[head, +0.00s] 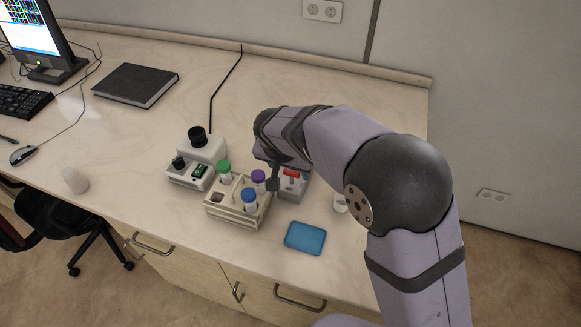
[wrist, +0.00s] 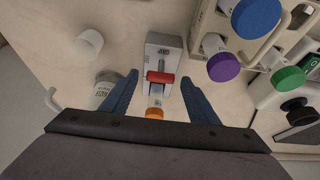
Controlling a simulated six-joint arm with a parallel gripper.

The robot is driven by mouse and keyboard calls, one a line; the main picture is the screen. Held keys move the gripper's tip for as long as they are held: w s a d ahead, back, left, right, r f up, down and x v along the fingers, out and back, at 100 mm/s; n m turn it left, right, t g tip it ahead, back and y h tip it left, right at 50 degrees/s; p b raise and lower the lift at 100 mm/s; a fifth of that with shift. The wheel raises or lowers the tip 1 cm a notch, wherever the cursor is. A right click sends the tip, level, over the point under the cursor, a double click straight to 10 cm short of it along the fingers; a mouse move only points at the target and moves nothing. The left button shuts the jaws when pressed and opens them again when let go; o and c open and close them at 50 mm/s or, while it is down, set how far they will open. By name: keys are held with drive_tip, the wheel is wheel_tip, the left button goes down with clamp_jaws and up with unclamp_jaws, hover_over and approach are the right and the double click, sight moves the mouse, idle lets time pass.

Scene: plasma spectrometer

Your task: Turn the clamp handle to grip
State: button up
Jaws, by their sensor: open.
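The clamp is a small grey-white block (head: 292,188) just right of the tube rack, with a red handle (head: 291,173) on top. In the wrist view the clamp block (wrist: 164,45) stands in the centre and its red bar handle (wrist: 160,77) lies crosswise. My gripper (wrist: 160,82) is open, with one blue finger on each side of the handle in that view. I cannot tell whether the fingers are down at its height. An orange part (wrist: 154,113) shows close to the palm. In the head view my arm covers part of the clamp.
A tube rack (head: 237,214) with green, purple and blue caps stands close at the left. Behind it is a white device with a black knob (head: 197,136). A blue tray (head: 305,238) lies in front and a white cup (head: 340,203) at the right.

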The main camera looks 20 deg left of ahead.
drive_tip(key=c, duration=1.1)
drive_tip(key=shift+o, duration=0.2)
